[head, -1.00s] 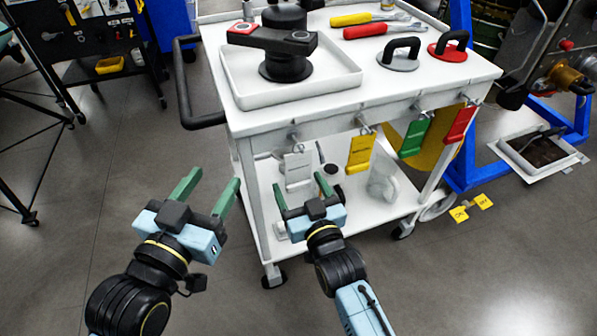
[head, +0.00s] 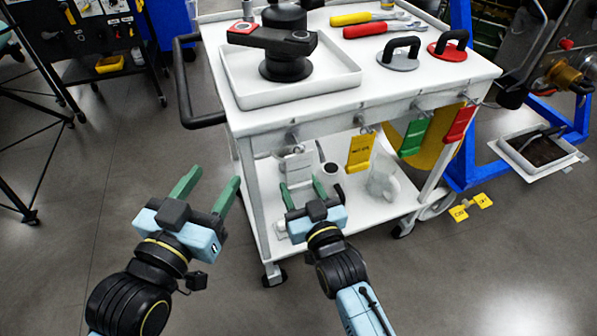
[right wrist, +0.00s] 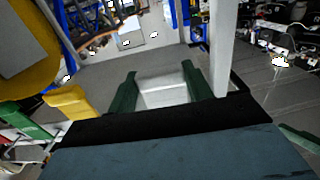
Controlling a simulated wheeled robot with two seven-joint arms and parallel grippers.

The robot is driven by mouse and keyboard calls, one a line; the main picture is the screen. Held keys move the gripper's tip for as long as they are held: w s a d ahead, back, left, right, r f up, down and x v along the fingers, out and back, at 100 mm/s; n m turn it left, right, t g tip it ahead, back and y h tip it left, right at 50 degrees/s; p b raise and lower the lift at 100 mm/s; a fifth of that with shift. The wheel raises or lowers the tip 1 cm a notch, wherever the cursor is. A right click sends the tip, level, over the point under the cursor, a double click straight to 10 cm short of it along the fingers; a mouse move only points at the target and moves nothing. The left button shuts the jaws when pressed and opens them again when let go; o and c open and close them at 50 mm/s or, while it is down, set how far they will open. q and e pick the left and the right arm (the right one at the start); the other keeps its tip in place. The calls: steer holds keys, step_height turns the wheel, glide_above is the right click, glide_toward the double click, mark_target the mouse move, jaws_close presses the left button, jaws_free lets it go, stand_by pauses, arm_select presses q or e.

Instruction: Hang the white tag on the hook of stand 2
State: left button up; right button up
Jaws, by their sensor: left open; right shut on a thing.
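The white tag (head: 297,164) is at the leftmost hook (head: 293,137) on the cart's front edge. My right gripper (head: 301,183) is shut on its lower part, one finger on each side. In the right wrist view the pale tag (right wrist: 165,88) fills the gap between the green fingers (right wrist: 160,74). I cannot tell whether its ring is still on the hook. My left gripper (head: 212,180) is open and empty, left of the cart. A blue stand (head: 462,150) is at the right; no number is readable on it, and no stand hook is clear.
The white cart (head: 350,108) is close ahead. Yellow (head: 361,152), green (head: 414,136) and red (head: 460,123) tags hang right of the white one. Its lower shelf holds a white cup-like item and a clear one. Open floor lies in front.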

steer(key=shift+s+d+p, duration=0.2)
steer(key=shift+s+p, duration=0.1)
steer(key=shift+s, duration=0.15)
steer(key=shift+p+v, duration=0.7)
steer(key=shift+v, duration=0.5)
